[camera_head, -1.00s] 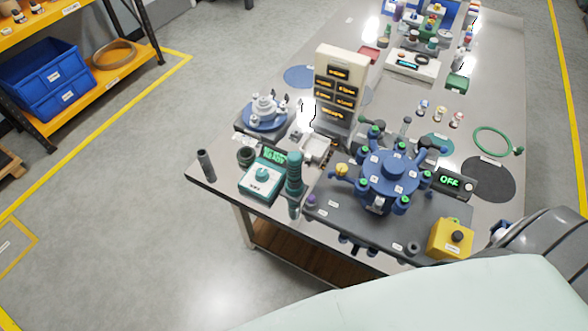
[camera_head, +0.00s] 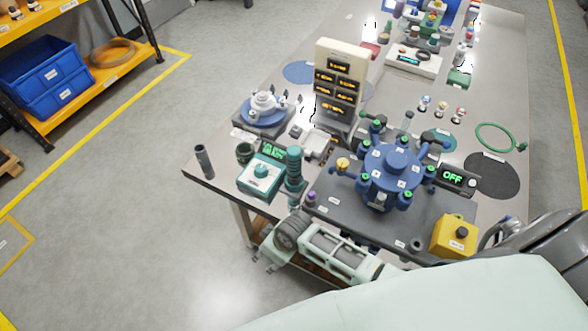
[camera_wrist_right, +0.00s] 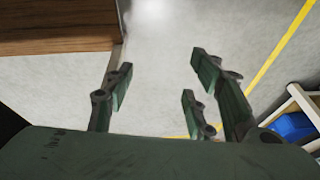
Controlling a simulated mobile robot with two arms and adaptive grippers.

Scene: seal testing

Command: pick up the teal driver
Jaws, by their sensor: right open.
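The teal driver (camera_head: 294,168) stands upright near the front edge of the table, with a ribbed teal grip. It is right of the teal box with a dial (camera_head: 262,174) and left of the blue multi-armed fixture (camera_head: 392,170). My right gripper (camera_head: 262,262) is low, in front of the table edge, nearer the camera than the driver and apart from it. In the right wrist view, its fingers (camera_wrist_right: 160,88) are spread and empty, with floor between them. The driver does not show in that view. My left gripper is not seen.
A yellow box with a black button (camera_head: 455,236) sits at the table's front right corner. A beige display tower (camera_head: 340,80) is behind the driver.

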